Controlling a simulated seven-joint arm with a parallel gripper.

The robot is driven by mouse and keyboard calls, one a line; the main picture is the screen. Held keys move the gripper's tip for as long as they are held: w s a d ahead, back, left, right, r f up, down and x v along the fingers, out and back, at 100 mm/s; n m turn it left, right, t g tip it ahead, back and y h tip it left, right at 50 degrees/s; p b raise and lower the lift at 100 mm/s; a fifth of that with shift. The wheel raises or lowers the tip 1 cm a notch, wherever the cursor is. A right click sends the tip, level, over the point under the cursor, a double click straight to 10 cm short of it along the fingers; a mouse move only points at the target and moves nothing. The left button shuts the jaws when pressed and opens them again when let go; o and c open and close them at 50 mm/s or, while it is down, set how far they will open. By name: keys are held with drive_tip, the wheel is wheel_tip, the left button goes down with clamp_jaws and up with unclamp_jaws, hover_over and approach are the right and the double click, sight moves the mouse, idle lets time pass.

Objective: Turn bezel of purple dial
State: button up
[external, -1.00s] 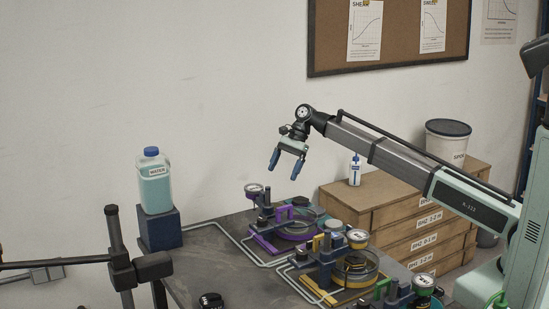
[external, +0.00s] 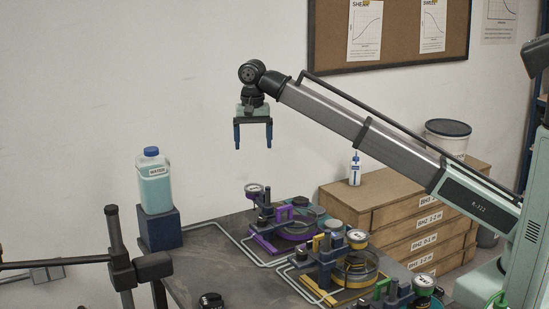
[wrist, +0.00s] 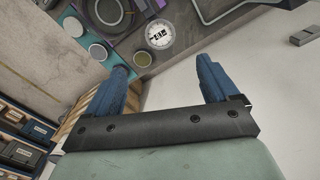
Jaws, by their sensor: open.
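The purple dial (external: 254,189) is a small round gauge at the left end of the purple lever frame (external: 262,244) on the table. In the wrist view a white-faced dial (wrist: 158,36) shows just beyond my fingertips, close to a purple part, and appears to be the same one. My gripper (external: 252,147) is open and empty, with its blue fingers pointing down. It hangs well above the dial, roughly over it in the external picture, and touches nothing. In the wrist view my gripper (wrist: 163,66) has its fingers spread, with nothing between them.
A water bottle (external: 154,185) stands on a blue block at left. Wooden crates (external: 400,205) stand behind right. Air around my gripper is clear.

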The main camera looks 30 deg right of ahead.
sight(254, 187)
wheel_tip(254, 187, down, 13)
drive_tip(key=shift+f, duration=0.2)
idle(0.4)
drive_tip(key=shift+c, duration=0.3)
drive_tip(key=c, duration=1)
